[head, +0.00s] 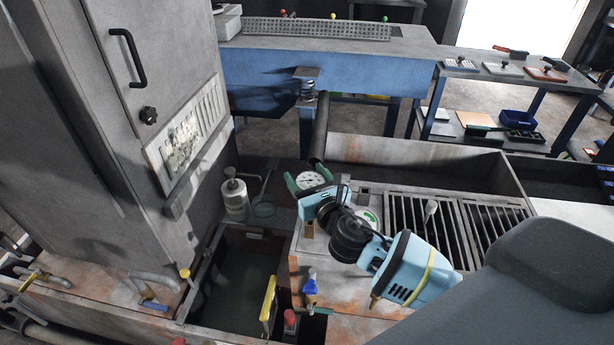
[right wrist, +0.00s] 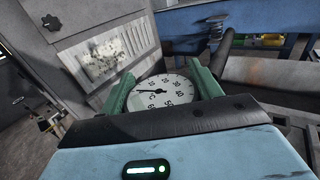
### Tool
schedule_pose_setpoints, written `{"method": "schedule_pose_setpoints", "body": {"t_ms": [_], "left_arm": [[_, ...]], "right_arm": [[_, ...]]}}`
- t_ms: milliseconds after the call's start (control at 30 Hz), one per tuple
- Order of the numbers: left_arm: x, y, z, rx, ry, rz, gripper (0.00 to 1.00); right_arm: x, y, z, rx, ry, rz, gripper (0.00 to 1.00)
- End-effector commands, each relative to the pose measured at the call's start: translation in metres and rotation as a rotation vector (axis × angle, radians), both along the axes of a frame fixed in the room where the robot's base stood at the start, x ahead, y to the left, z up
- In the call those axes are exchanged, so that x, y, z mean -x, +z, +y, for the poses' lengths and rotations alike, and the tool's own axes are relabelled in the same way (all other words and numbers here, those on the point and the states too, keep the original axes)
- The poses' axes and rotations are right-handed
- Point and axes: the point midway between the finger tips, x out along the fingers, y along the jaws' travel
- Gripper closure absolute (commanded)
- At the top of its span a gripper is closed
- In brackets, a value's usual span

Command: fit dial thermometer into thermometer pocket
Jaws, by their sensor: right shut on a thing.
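The dial thermometer (head: 309,181) shows its round white face with black markings. My right gripper (head: 306,177) is shut on it, with one green finger on each side of the dial. In the right wrist view the dial (right wrist: 160,92) sits between the two green fingers, its numbers facing the camera; its stem is hidden. The thermometer is above the left end of the rusty tank top. A small brass fitting (head: 309,229) shows just below the gripper; I cannot tell whether it is the thermometer pocket or whether the stem touches it. My left gripper is not in view.
A blue-handled valve (head: 311,287) and a yellow handle (head: 268,300) are below. The grey cabinet (head: 130,130) bounds the left side.

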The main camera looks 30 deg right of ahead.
Motion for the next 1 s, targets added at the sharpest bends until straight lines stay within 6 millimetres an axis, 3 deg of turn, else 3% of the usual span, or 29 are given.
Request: {"method": "schedule_pose_setpoints", "body": {"t_ms": [1000], "left_arm": [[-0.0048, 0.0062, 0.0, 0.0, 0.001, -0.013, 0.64]], "right_arm": [[-0.0002, 0.0007, -0.0001, 0.0, 0.0, -0.001, 0.6]]}}
